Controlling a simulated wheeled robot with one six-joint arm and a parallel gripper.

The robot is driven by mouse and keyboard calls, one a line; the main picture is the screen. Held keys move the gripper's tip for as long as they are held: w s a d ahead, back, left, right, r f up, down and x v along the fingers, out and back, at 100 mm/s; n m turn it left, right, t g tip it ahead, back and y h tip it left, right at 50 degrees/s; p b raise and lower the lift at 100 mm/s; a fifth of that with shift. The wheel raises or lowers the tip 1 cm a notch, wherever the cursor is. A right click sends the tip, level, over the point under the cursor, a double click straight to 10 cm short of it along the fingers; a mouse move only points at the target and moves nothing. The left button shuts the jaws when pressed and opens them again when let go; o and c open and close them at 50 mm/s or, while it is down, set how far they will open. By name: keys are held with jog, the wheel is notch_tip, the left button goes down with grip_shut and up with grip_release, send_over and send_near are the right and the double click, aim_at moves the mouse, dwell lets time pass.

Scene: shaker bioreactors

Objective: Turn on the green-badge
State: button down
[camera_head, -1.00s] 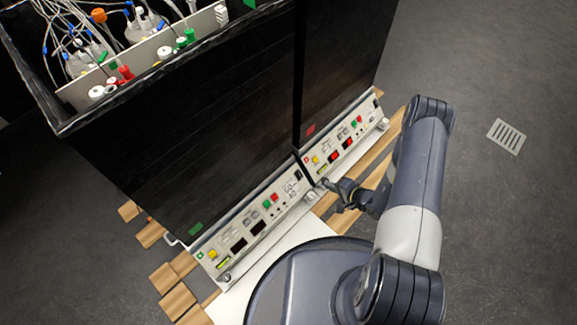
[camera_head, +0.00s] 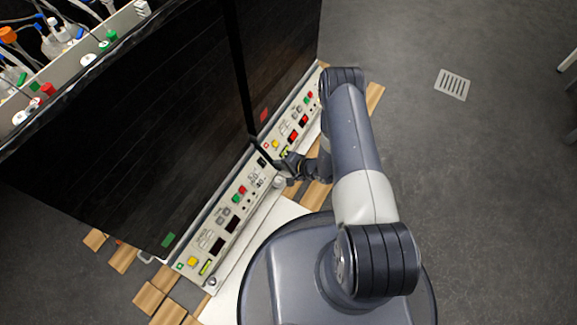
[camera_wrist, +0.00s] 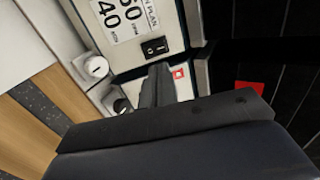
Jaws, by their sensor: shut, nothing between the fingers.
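The green-badge shaker has a long pale control panel (camera_head: 215,235) with a green badge (camera_head: 180,265) at its near left end. Its two displays (camera_head: 218,245) look dark. A black rocker switch (camera_head: 262,162) sits at the panel's far right end, beside the 60 and 40 labels. The wrist view shows the same switch (camera_wrist: 155,47) up close. My gripper (camera_head: 284,162) is shut and empty, just in front of that end. In the wrist view the fingertips (camera_wrist: 160,70) lie just below the switch; I cannot tell whether they touch the panel.
A round white knob (camera_wrist: 96,67) sticks out left of the fingers. Wooden slats (camera_head: 150,299) lie under the shakers. Grey floor is free at right.

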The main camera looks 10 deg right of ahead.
aim_at(262, 161)
jog(key=b+x, duration=0.2)
jog(key=x, duration=0.4)
jog(key=shift+w+a+f, duration=0.15)
jog(key=shift+a+f, duration=0.05)
